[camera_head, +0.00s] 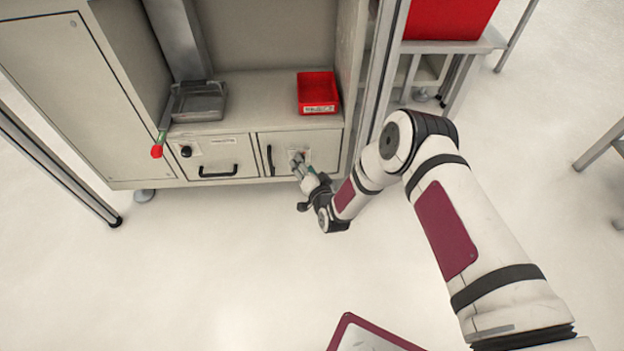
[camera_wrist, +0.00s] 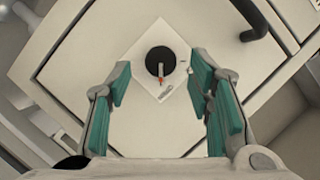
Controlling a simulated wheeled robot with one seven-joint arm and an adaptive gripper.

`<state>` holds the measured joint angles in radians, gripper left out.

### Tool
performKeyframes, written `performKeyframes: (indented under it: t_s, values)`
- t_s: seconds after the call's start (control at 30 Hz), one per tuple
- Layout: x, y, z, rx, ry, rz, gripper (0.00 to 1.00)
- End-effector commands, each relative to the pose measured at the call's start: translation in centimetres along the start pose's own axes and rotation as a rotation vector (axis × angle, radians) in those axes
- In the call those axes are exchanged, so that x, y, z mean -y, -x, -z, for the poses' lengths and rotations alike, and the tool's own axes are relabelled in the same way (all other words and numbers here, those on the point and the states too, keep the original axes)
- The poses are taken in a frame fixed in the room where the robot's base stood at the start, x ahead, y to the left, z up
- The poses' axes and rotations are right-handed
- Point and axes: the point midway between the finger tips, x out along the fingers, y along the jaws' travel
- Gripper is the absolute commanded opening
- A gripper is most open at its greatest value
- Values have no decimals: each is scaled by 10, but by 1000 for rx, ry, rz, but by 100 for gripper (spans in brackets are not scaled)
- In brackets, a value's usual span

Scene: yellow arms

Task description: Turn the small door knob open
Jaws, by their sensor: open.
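No contact with the knob shows. In the head view my gripper (camera_head: 298,160) is in front of the right-hand small door (camera_head: 322,143) and hides the knob there.
The door has a black vertical handle (camera_head: 270,159). A drawer (camera_head: 222,170) with a black handle is to its left. A red bin (camera_head: 317,92) and a grey tray (camera_head: 199,101) stand on the shelf above. The floor in front (camera_head: 230,245) is clear.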

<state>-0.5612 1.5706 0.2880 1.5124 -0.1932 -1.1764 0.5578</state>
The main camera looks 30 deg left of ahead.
Motion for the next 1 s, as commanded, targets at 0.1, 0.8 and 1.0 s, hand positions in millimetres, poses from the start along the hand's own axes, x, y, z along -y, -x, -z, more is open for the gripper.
performKeyframes:
  t_s: [0.1, 0.8, 1.0]
  values:
    - [0, 22, 0, 2, -2, -2, 47]
    - [1, 98, 0, 1, -1, 0, 47]
    - [0, 98, 0, 1, -1, 0, 47]
